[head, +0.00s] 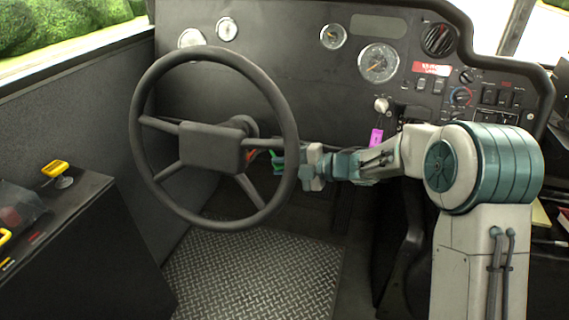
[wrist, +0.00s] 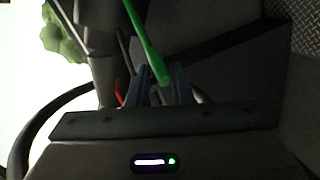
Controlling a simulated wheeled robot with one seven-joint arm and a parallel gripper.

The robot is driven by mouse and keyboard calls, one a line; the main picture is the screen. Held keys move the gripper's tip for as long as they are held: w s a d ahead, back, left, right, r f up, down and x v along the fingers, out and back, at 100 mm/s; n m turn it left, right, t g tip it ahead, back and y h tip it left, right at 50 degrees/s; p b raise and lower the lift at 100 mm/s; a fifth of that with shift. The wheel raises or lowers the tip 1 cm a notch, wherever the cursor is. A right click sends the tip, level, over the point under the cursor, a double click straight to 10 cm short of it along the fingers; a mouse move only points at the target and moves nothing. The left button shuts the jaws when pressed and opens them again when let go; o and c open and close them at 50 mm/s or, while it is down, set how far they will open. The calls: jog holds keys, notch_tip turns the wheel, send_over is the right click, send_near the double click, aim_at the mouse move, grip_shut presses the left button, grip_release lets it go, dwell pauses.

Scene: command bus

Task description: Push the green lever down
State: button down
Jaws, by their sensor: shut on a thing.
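The green lever (wrist: 147,43) runs from the top of the wrist view down to my gripper (wrist: 160,84). Its end lies between the two blue-grey fingers, and my gripper is shut on it. In the head view, a small part of the green lever (head: 276,154) shows behind the right side of the steering wheel rim. My gripper (head: 278,165) is there too, partly hidden by the rim. The lever's base is hidden.
The steering wheel (head: 212,148) stands in front of my gripper. A red lever (wrist: 118,91) is left of the fingers in the wrist view. A pink tag (head: 376,138) hangs from the dashboard (head: 290,80) above my arm. Ridged floor (head: 260,270) lies open below.

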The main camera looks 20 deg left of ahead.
jog(key=shift+f, duration=0.5)
jog(key=c, duration=1.5)
grip_release()
jog(key=shift+f, duration=0.15)
jog(key=p+v, duration=0.1)
jog(key=v, duration=0.3)
jog(key=p+v, duration=0.1)
jog(key=v, duration=0.4)
jog(key=p+v, duration=0.2)
jog(key=v, duration=0.2)
jog(key=shift+w+d+r, duration=0.1)
jog(key=shift+d+r, duration=0.2)
jog(key=shift+r, duration=0.15)
jog(key=shift+r, duration=0.1)
